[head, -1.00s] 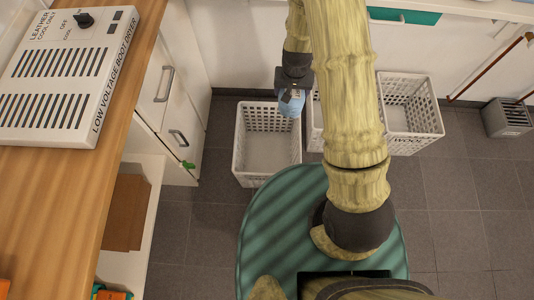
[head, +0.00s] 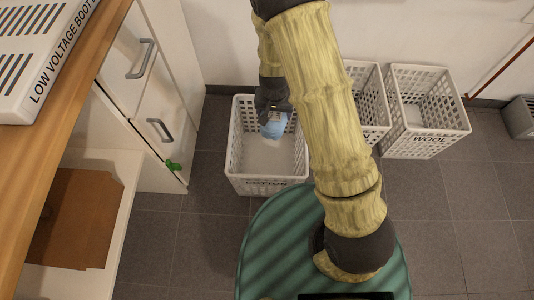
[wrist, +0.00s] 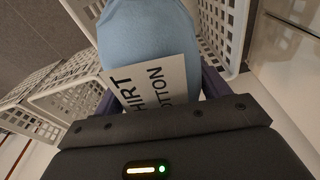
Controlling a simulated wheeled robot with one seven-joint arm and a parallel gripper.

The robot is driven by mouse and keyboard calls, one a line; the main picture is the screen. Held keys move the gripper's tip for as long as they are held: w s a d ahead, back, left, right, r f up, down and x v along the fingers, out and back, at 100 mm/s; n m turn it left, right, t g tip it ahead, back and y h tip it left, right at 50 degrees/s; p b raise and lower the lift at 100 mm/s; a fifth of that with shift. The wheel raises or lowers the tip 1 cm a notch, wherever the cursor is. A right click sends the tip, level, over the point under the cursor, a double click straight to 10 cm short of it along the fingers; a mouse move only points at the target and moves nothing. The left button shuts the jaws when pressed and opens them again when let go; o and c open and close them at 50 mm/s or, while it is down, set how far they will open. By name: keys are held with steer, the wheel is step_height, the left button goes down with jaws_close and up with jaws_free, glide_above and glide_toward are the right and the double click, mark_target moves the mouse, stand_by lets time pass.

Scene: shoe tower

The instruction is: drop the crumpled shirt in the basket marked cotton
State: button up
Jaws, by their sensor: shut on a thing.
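The crumpled shirt (head: 274,127) is a light blue bundle. In the wrist view the shirt (wrist: 150,35) fills the top middle and carries a white tag with "SHIRT" and what looks like "COTTON", partly cut off. My gripper (head: 271,108) is shut on the shirt and holds it over the leftmost white basket (head: 240,180). That basket's front label is partly legible and seems to read "COTTON". Its visible floor is bare. Whether the shirt is below the rim is hard to tell.
A middle white basket (head: 368,82) is partly hidden behind my arm. A right basket (head: 430,140) is marked "WOOL". A white cabinet (head: 160,95) stands close left of the leftmost basket, with a green thing (head: 173,165) on its lower edge. Grey tiled floor is clear in front.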

stand_by(0.3)
step_height(320, 180, down, 6)
steer(key=b, duration=0.6)
steer(key=shift+r, duration=0.1)
steer(key=o, duration=1.1)
steer(key=s+r+p, duration=0.1)
steer(key=r+p, duration=0.2)
steer(key=r, duration=0.2)
steer(key=r+p, duration=0.3)
steer(key=r, duration=0.3)
steer(key=s+r+p, duration=0.1)
steer(key=r+p, duration=0.2)
steer(key=r, duration=0.3)
steer(key=shift+s+a+r, duration=0.1)
steer(key=shift+s+a, duration=0.05)
steer(key=shift+s, duration=0.15)
